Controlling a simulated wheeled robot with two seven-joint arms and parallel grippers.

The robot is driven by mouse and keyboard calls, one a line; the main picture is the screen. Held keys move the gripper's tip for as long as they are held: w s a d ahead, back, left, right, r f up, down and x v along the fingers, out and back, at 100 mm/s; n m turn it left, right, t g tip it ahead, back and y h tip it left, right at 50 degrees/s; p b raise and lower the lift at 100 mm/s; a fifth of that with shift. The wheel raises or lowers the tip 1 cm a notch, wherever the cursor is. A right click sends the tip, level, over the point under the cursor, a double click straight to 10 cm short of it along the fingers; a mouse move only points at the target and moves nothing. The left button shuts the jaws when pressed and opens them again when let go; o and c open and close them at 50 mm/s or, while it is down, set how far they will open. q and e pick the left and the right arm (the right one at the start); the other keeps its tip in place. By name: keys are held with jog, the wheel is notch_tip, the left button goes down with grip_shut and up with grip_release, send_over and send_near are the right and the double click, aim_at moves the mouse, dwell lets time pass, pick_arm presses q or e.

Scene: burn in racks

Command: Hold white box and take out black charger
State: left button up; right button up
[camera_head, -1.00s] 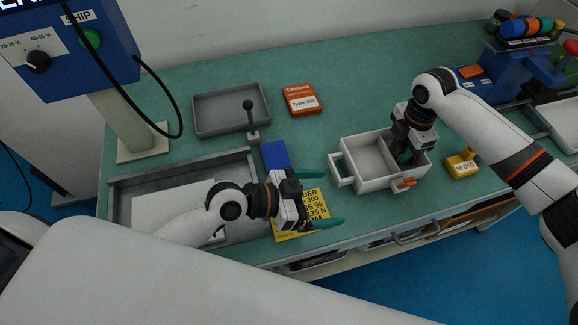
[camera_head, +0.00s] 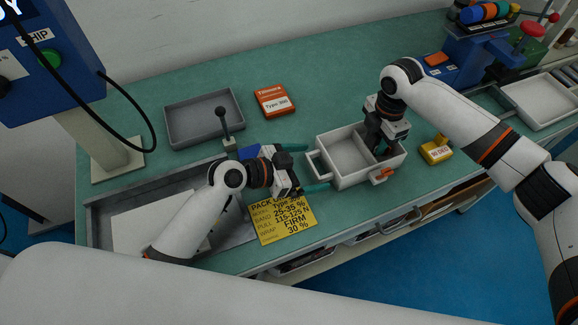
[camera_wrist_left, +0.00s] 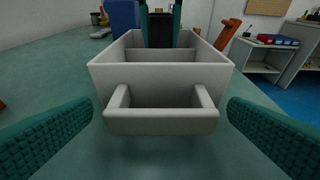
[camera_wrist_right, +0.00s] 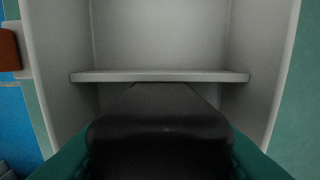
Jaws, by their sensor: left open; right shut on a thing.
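The white box (camera_head: 343,172) stands on the green table, with a divider making two compartments and a handle at its left end. The handle (camera_wrist_left: 161,122) is central in the left wrist view. My left gripper (camera_head: 306,167) is open, its teal fingers on either side of the handle, apart from it. My right gripper (camera_head: 384,150) points down into the right compartment. It is shut on the black charger (camera_wrist_right: 160,130), which sits beside the divider in the right wrist view. In the head view the charger is mostly hidden by the gripper.
A yellow card (camera_head: 283,218) lies in front of the left gripper. A grey tray (camera_head: 205,117) and an orange box (camera_head: 272,100) lie behind. A yellow block (camera_head: 437,151) is right of the box. An orange latch-like part (camera_head: 381,175) is on the box's front right.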

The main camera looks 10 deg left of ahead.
pick_arm(q)
jog(key=shift+x, duration=0.95)
jog(key=c, duration=1.4)
jog(key=shift+o, duration=0.2)
jog(key=shift+a, duration=0.1)
pick_arm(e)
jog(key=o, duration=0.5)
jog(key=shift+c, duration=0.2)
grip_shut()
jog(key=shift+r, duration=3.65)
